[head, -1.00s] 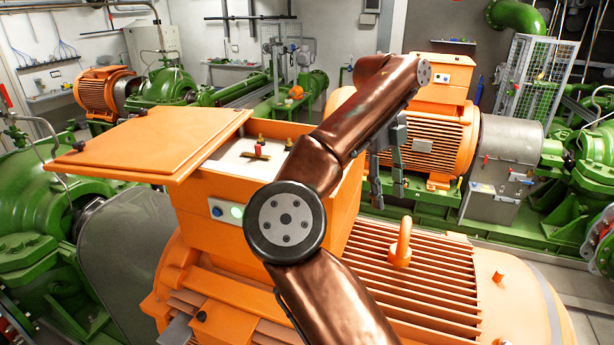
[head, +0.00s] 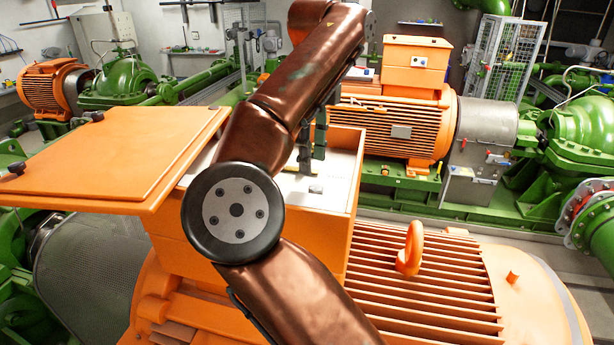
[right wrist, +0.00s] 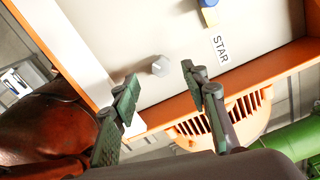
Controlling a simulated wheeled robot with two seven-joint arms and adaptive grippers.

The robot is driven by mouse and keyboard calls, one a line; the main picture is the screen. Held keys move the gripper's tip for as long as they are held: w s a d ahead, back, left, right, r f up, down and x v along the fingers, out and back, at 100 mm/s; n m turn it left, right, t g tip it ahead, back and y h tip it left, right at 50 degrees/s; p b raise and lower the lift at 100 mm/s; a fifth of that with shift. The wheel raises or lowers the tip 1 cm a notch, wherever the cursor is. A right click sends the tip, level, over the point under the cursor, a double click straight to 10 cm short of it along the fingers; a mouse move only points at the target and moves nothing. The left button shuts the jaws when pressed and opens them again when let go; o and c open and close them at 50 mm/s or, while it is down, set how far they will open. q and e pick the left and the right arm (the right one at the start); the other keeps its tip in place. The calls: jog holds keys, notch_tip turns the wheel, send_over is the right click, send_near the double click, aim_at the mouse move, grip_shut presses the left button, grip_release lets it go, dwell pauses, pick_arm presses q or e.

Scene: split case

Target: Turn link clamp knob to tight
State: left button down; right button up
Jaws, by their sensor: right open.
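An open orange terminal box (head: 335,218) stands on the near motor, with a white inner panel. In the right wrist view a small grey faceted knob (right wrist: 160,66) stands on the white panel. It looks like the link clamp knob, but no tight mark shows. My right gripper (head: 311,163) points down into the box, its dark fingers apart and empty. In the right wrist view its fingertips (right wrist: 160,76) lie either side of the knob in the picture; contact cannot be told. A small pale piece (head: 316,189) shows below the fingers. My left gripper is out of view.
The box's orange lid (head: 115,160) is swung out to the left. A blue and yellow part (right wrist: 209,10) sits near a STAR label (right wrist: 220,49). The box wall (right wrist: 265,68) rises close to the fingers. A lifting eye (head: 410,250) stands on the motor.

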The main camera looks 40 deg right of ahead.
aim_at(316, 188)
jog(key=f, duration=0.1)
jog(key=s+f, duration=0.1)
jog(key=f, duration=0.3)
jog(key=shift+s+d, duration=0.2)
jog(key=shift+s, duration=0.05)
jog(key=shift+w+f, duration=0.3)
jog(key=shift+f, duration=0.5)
jog(key=shift+s, duration=0.15)
jog(key=shift+f, duration=0.1)
jog(key=c, duration=0.4)
jog(key=shift+c, duration=1.4)
grip_shut()
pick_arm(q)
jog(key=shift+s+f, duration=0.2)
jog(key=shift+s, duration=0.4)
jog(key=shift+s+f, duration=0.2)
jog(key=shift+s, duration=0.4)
